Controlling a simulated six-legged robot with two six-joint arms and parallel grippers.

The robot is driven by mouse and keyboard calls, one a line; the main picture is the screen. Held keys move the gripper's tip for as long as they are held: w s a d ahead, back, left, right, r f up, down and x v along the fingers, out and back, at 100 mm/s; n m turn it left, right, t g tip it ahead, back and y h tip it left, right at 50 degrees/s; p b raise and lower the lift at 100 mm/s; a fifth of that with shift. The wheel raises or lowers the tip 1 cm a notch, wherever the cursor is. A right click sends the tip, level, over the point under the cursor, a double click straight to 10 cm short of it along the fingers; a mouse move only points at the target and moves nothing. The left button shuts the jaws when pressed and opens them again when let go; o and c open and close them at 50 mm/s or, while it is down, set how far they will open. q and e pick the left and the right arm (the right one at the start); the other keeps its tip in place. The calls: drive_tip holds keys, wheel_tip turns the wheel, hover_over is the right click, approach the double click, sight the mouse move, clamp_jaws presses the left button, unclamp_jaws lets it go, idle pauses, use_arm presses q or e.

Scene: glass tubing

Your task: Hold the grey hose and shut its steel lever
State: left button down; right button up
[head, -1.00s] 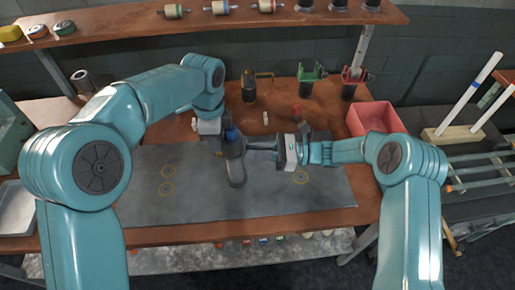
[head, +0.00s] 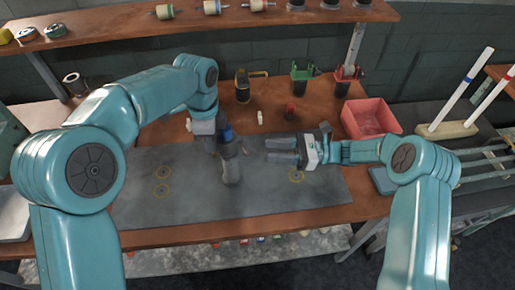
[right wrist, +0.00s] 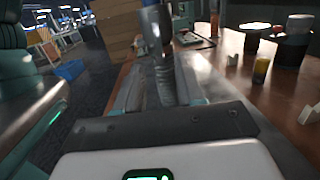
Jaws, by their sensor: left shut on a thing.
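My left gripper (head: 226,138) is shut on the grey hose (head: 231,170) above the dark mat. The hose hangs down from the jaws, and the jaws hide part of its upper end. In the right wrist view the ribbed hose (right wrist: 165,80) stands upright beyond my right fingers, with a smooth grey piece above it. My right gripper (head: 270,151) is open and empty to the right of the hose, its fingers apart and pointing at it. I cannot clearly make out the steel lever or its position.
The dark mat (head: 140,208) covers the bench front. A red bin (head: 370,118) stands at the right. A dark canister (head: 242,88), a small white bottle (head: 260,117) and a red item (head: 290,112) stand behind the mat. A shelf (head: 120,42) crosses the back.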

sight(246, 151)
drive_tip(key=d, duration=0.5)
drive_tip(key=shift+s+f, duration=0.1)
drive_tip(key=shift+f, duration=0.15)
drive_tip(key=shift+h, duration=0.6)
drive_tip(key=a, duration=0.7)
drive_tip(key=a+r, duration=0.1)
drive_tip(key=a, duration=0.3)
drive_tip(key=shift+w+a, duration=0.1)
drive_tip(key=shift+w, duration=0.1)
clamp_jaws()
drive_tip(key=shift+f, duration=0.1)
